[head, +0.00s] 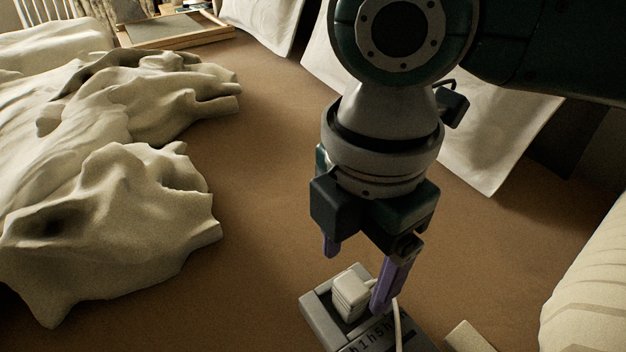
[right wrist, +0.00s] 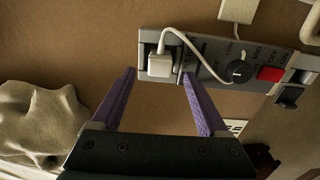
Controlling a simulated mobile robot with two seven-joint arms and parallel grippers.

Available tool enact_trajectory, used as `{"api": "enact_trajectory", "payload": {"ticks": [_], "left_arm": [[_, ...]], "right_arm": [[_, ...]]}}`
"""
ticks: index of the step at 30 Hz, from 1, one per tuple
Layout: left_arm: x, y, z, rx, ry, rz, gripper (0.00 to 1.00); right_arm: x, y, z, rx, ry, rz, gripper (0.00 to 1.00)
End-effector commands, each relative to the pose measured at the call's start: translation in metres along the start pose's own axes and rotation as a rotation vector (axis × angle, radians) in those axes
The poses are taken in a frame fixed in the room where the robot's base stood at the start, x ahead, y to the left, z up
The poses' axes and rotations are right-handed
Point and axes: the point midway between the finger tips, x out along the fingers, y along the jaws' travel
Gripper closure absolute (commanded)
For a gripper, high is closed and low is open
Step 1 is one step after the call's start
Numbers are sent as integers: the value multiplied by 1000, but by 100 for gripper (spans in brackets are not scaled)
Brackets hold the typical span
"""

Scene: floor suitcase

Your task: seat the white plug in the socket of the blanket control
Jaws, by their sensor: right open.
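My left gripper is not in view.
The control carries a black knob (right wrist: 238,72) and a red switch (right wrist: 270,74). A small pale block (head: 468,338) lies to its right. Crumpled cream cloth (head: 110,220) covers the left; pale bedding (head: 590,280) stands at the right. Brown floor (head: 260,150) between is clear.

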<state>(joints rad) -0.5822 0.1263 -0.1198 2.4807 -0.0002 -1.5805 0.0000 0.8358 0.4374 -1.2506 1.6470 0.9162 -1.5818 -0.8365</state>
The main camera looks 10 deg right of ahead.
Motion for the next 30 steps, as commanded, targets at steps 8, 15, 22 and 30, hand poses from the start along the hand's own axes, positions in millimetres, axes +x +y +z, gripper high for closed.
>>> {"api": "enact_trajectory", "payload": {"ticks": [8, 15, 22, 30], "left_arm": [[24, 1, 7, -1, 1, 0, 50], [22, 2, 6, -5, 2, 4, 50], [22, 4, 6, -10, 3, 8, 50], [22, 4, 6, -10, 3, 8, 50]], "right_arm": [[44, -1, -5, 0, 0, -1, 22], [45, -1, -5, -1, -1, 1, 22], [45, -1, -5, -1, 0, 1, 47], [45, -1, -5, -1, 0, 1, 78]]}}
